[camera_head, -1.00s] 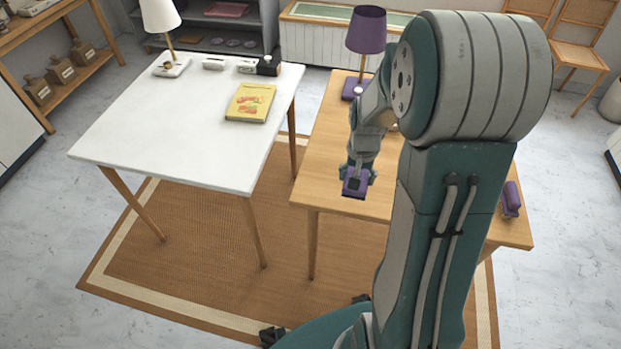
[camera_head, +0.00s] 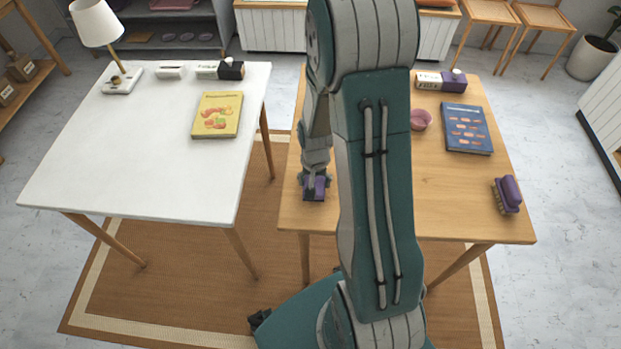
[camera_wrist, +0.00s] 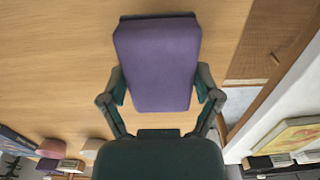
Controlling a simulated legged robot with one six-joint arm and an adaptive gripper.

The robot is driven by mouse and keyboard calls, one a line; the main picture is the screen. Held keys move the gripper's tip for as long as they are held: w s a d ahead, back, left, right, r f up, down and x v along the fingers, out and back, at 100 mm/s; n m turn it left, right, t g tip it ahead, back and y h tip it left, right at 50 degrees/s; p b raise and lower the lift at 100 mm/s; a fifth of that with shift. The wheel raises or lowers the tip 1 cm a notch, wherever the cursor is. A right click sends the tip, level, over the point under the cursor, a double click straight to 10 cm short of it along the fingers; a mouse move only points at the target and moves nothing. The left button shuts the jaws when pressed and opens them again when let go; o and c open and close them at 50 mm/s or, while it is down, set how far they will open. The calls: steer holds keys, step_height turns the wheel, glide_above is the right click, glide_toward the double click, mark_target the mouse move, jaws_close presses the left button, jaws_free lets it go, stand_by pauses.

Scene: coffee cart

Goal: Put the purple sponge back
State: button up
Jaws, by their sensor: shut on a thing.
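The purple sponge (camera_wrist: 158,65) is a flat purple block with a dark side along one end. In the wrist view my gripper (camera_wrist: 160,88) is shut on it, with one finger against each long side. In the head view my gripper (camera_head: 314,182) points down at the front left corner of the wooden table (camera_head: 450,220). A bit of the purple sponge (camera_head: 318,189) shows between the fingers there. I cannot tell whether it touches the tabletop.
On the wooden table are a purple brush (camera_head: 507,194), a blue book (camera_head: 466,128), a pink bowl (camera_head: 420,120) and a purple-and-white box (camera_head: 440,80). A white table (camera_head: 150,150) with a yellow book (camera_head: 217,115) stands left across a gap. My arm hides the table's middle.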

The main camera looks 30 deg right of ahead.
steer(key=shift+a+f, duration=0.35)
steer(key=shift+f, duration=0.3)
steer(key=shift+a+f, duration=0.3)
steer(key=shift+f, duration=0.3)
steer(key=shift+d+f, duration=0.1)
steer(key=shift+d, duration=0.35)
steer(key=o, duration=1)
steer(key=shift+d, duration=0.1)
steer(key=shift+a, duration=0.3)
